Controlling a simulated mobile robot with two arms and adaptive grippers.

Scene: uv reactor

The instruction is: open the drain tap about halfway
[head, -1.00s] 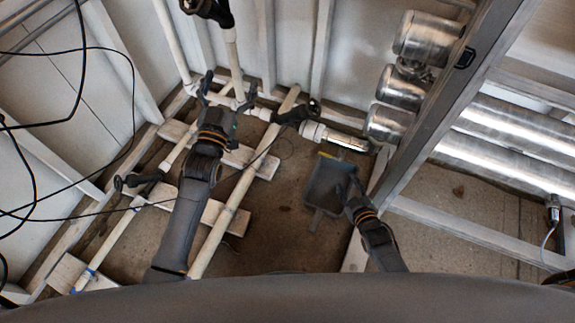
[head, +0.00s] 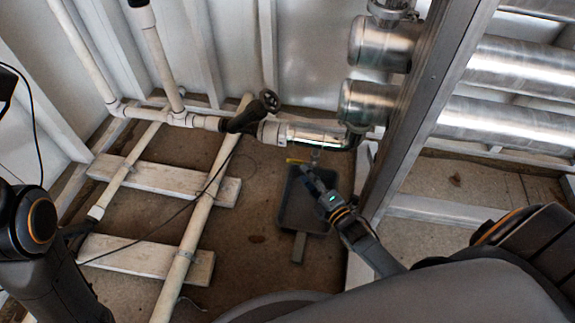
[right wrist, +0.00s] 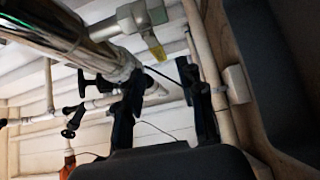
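The drain tap's yellow handle (head: 295,161) shows beneath the shiny metal pipe, just above the dark tray. In the right wrist view, the yellow handle (right wrist: 155,47) hangs from a grey metal valve body (right wrist: 140,22). My right gripper (head: 308,176) is close beside and below the handle in the head view. In the right wrist view its two fingers (right wrist: 162,78) stand apart with nothing held between them. The handle appears beyond the fingertips; I cannot tell whether they touch it.
A dark tray (head: 289,214) lies on the floor under my right gripper. The shiny pipe (head: 312,136) and a black-handled valve (head: 245,118) are above and left. A metal post (head: 425,110) rises close on the right. White pipes and wooden boards (head: 165,183) cover the left floor.

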